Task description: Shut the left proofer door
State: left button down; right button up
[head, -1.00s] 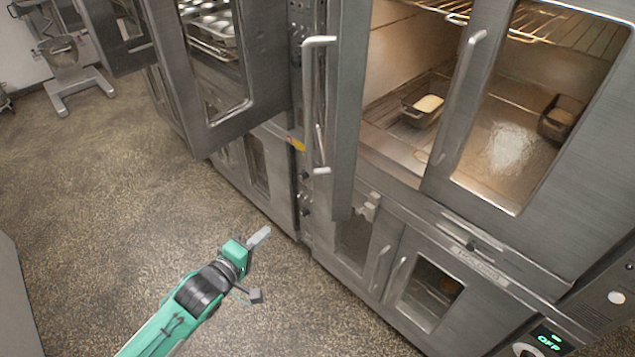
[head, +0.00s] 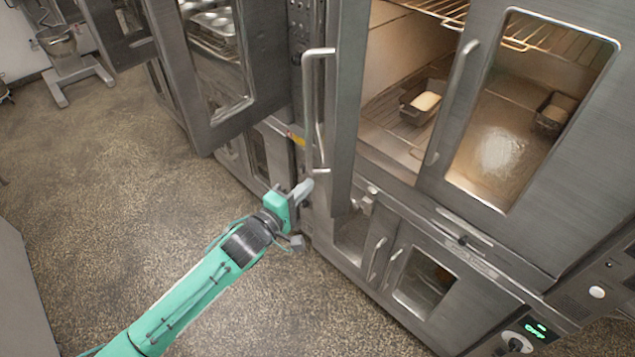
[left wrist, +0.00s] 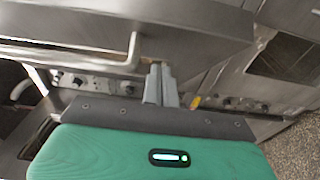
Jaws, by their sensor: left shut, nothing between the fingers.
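The left proofer door (head: 345,120) stands swung open, seen nearly edge-on in the head view, with a long vertical bar handle (head: 309,110) on its face. The right door (head: 545,215) of the same proofer has a window and its own handle. My left gripper (head: 303,190) is shut and empty, beside the lower end of the left door's handle. In the left wrist view its fingers (left wrist: 160,85) are together near a bent handle end (left wrist: 133,48) below a steel panel. I cannot tell whether they touch the door. My right gripper is not in view.
Inside the proofer, loaf pans (head: 424,103) sit on a wire rack. Another steel door (head: 217,80) stands open at the left. Lower oven doors (head: 425,285) are below. A mixer (head: 62,50) stands far left. The floor (head: 110,190) at the left is clear.

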aim_at(329, 180)
pick_arm(q)
jog(key=shift+w+d+p, duration=0.1)
jog(key=shift+d+p, duration=0.4)
jog(key=shift+d, duration=1.1)
jog(key=shift+d, duration=0.1)
